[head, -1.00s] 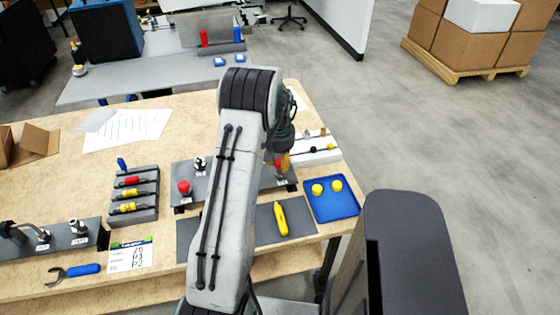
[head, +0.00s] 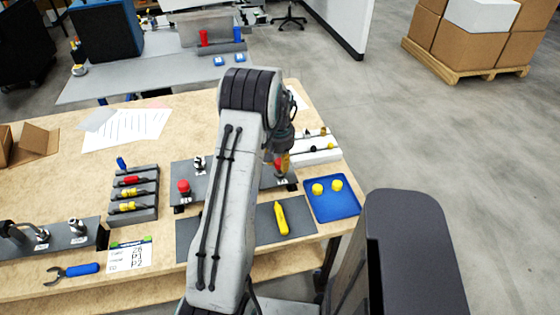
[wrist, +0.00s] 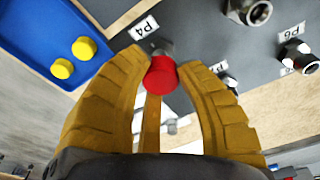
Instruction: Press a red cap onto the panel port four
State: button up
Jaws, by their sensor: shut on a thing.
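My gripper (wrist: 160,85) has its yellow fingers on both sides of a red cap (wrist: 161,74) and is shut on it. The cap is in line with the metal fitting of port four (wrist: 161,47), beside the P4 label (wrist: 143,28). The cap's far end meets or overlaps the fitting in the wrist view; I cannot tell how far it is seated. In the head view my gripper (head: 281,162) is over the right end of the grey panel (head: 203,183), partly hidden by my arm. Another red cap (head: 183,186) is on the panel's left part.
A blue tray (head: 345,211) with two yellow caps (head: 327,187) lies right of the panel. A yellow tool (head: 281,218) lies on a dark mat (head: 262,225) in front. A white rack (head: 322,154) stands behind. Other bare metal ports (wrist: 250,11) show on the panel.

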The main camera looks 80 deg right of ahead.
jog(key=shift+f+b, duration=0.9)
jog(key=shift+f, duration=0.35)
jog(key=shift+c, duration=0.2)
jog(key=o, duration=0.9)
jog(key=shift+r, duration=0.2)
jog(key=r, duration=0.4)
jog(key=a+r, duration=0.1)
jog(key=r, duration=0.6)
jog(key=shift+a+r, duration=0.15)
jog(key=shift+r, duration=0.2)
